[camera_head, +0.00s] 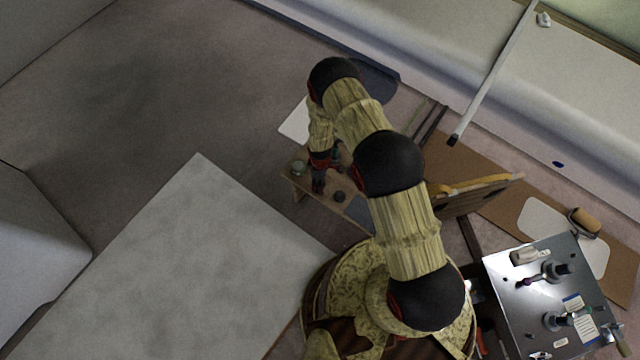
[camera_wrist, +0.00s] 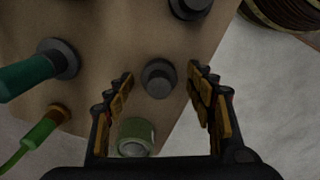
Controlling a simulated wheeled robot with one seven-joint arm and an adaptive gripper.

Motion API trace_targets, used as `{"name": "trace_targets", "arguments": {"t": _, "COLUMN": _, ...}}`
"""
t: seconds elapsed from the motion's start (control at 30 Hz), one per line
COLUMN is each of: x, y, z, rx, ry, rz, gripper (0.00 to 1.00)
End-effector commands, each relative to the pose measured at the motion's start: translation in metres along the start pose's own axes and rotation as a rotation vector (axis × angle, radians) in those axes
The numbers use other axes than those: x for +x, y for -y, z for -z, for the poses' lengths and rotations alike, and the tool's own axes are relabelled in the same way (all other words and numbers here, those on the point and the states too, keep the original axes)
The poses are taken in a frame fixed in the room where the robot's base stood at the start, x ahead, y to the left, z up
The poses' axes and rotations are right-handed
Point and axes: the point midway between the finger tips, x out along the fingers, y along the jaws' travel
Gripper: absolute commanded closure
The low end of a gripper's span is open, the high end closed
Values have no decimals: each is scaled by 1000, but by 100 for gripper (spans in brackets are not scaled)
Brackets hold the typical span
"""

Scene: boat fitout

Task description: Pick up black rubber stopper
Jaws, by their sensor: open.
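A small dark round piece, which looks like the black rubber stopper (camera_wrist: 158,79), stands on a wooden top (camera_wrist: 110,30) near its edge in the wrist view. My gripper (camera_wrist: 161,75) is open above it, one finger on each side in the picture. No contact shows, and the height gap is hard to tell. In the head view my gripper (camera_head: 320,176) is over the small wooden bench (camera_head: 318,197), partly hidden by my arm. A dark round piece (camera_head: 339,196) sits on the bench there; I cannot tell if it is the same one.
In the wrist view a green-sided roll or jar (camera_wrist: 136,137) stands close by between the fingers' bases. A teal-handled tool (camera_wrist: 30,75), a green-handled tool (camera_wrist: 38,132) and another dark round piece (camera_wrist: 190,7) surround it. A metal-topped table (camera_head: 515,300) holds tools.

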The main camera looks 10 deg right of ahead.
Motion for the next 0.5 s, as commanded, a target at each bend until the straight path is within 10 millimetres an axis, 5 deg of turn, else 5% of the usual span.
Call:
{"name": "trace_targets", "arguments": {"t": 0.27, "x": 5, "y": -1, "z": 1, "rx": 0, "ry": -1, "rz": -2, "gripper": 45}}
{"name": "trace_targets", "arguments": {"t": 0.5, "x": 5, "y": -1, "z": 1, "rx": 0, "ry": -1, "rz": -2, "gripper": 59}}
